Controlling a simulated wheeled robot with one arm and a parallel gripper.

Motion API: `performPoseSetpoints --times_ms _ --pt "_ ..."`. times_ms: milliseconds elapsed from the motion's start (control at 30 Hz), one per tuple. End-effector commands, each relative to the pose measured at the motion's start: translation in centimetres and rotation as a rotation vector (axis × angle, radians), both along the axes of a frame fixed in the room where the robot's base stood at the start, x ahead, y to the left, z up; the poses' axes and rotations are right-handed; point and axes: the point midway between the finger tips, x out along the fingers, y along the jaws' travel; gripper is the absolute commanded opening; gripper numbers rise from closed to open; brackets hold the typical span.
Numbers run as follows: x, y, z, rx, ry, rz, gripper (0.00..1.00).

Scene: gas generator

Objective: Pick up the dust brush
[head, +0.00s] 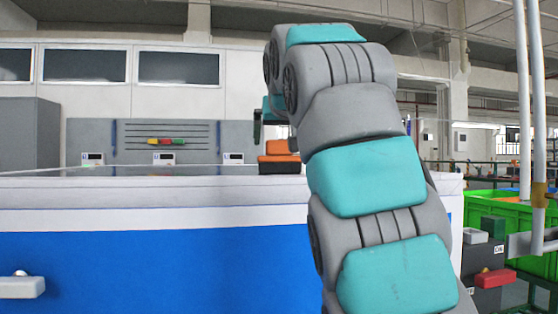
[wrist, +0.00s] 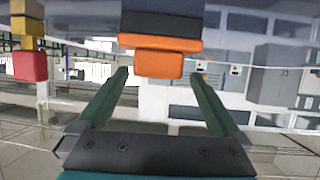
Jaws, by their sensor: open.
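An orange block-shaped object with a dark base (head: 279,155) rests on the white-edged worktop in the head view, partly behind my arm. It looks like the dust brush, though no bristles can be made out. In the wrist view, which looks upside down, its orange part (wrist: 158,63) shows at top centre, with the dark part above it. My gripper (wrist: 160,77) is open, its two green fingers apart, with the orange part beyond and between their tips. No contact shows. In the head view, a dark green finger (head: 257,128) shows just above and left of the object; the rest is hidden by my arm.
The worktop (head: 150,185) has a blue front. A grey back panel (head: 200,135) with a small red, yellow and green item stands behind. A green crate (head: 510,230) and a pole are at right. A red block (wrist: 30,66) shows at left in the wrist view.

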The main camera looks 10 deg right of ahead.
Motion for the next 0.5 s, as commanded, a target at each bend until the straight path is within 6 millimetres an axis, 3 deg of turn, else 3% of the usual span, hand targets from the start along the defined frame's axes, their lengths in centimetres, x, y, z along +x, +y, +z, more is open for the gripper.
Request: performPoseSetpoints --times_ms 500 --pt "4.7 -0.8 -2.3 0.000 -0.001 0.000 1.00"
